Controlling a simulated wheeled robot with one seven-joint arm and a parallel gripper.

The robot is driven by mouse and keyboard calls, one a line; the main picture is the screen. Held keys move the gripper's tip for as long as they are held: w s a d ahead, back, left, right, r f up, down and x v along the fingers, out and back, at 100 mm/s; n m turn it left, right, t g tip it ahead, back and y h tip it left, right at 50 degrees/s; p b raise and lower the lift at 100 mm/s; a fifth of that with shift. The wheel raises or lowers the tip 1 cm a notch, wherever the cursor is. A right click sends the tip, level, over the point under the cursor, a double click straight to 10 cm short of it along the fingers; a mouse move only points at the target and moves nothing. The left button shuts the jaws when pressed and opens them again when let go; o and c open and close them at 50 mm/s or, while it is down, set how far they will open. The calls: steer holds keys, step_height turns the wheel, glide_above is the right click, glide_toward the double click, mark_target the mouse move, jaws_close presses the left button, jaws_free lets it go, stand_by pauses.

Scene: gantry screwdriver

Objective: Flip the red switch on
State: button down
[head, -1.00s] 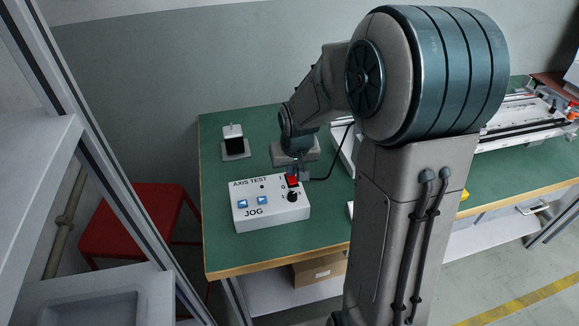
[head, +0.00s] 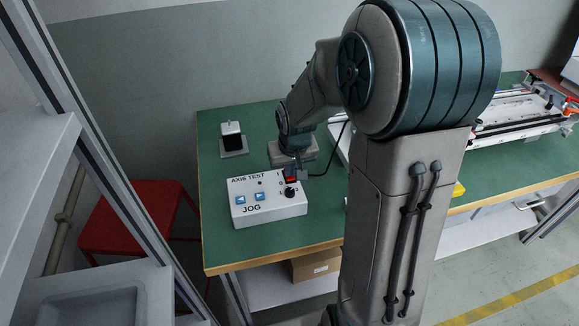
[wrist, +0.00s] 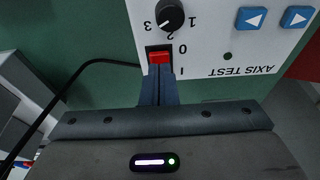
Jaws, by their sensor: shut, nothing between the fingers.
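The red switch (wrist: 159,57) is a small rocker in a black frame on the white AXIS TEST box, with "0" and "I" printed beside it. In the head view the red switch (head: 291,180) shows just below my gripper. The white box (head: 267,212) lies on the green bench. My gripper (wrist: 158,72) is shut and empty. Its fingertips are at the edge of the red switch near the "I" mark, and appear to touch or nearly touch it. The fingers hide part of the switch, so its tilt is hard to tell.
A black knob (wrist: 170,14) marked 1, 2, 3 sits close to the switch. Two blue JOG buttons (head: 247,198) are on the box's left side. A black cable (wrist: 88,72) runs from the box. A small black-and-white device (head: 233,140) stands behind left on the green bench (head: 225,248).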

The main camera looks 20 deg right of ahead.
steer(key=p+v, duration=0.3)
steer(key=v, duration=1.1)
steer(key=shift+s+p, duration=0.3)
steer(key=shift+s, duration=0.05)
steer(key=w+p, duration=0.1)
steer(key=p, duration=0.3)
steer(key=shift+r, duration=0.2)
steer(key=shift+w+f+t+p, duration=0.15)
steer(key=shift+t+p, duration=0.15)
steer(key=shift+p, duration=0.15)
